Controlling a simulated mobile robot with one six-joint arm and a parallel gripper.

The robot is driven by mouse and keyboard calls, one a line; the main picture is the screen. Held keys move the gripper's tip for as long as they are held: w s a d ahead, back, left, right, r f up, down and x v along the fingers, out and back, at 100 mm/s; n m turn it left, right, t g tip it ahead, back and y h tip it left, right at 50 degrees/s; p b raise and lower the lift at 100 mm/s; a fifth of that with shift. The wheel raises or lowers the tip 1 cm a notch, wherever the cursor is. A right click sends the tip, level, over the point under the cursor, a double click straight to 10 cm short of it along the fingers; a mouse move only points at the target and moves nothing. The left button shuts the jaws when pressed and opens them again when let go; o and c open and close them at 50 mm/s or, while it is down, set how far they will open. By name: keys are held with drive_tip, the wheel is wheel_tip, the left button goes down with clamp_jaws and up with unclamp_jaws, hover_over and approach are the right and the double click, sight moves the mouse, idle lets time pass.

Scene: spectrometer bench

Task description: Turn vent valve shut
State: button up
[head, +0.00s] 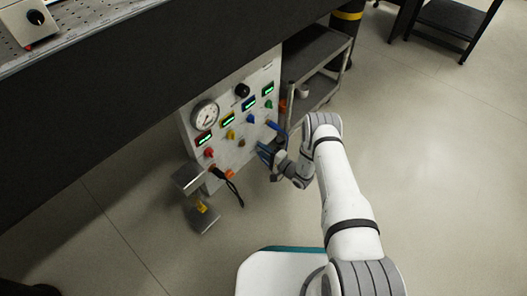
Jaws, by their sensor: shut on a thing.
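The pale valve panel (222,110) stands against the dark bench side, with a round gauge, small green displays and coloured knobs. My gripper (263,153) is at the lower right part of the panel, its jaws shut on a small part there. The gripper and wrist hide most of that part, which I take to be the vent valve; its angle cannot be told. A red knob (209,153), a yellow knob (230,134) and a blue knob (250,119) sit under the displays, clear of my gripper.
A black cable hangs from an orange fitting (229,174) at the panel's lower edge. A metal bracket (188,178) juts out at lower left. A grey cart (304,52) stands right of the panel. The floor in front is open.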

drive_tip(key=shift+s+f+n, duration=0.15)
drive_tip(key=shift+s+n, duration=0.1)
drive_tip(key=shift+n, duration=0.05)
drive_tip(key=o, duration=1)
drive_tip(key=shift+w, duration=0.15)
drive_tip(key=p+v, duration=0.2)
drive_tip(key=v, duration=0.6)
drive_tip(key=shift+a+p, duration=0.1)
drive_tip(key=shift+p, duration=0.3)
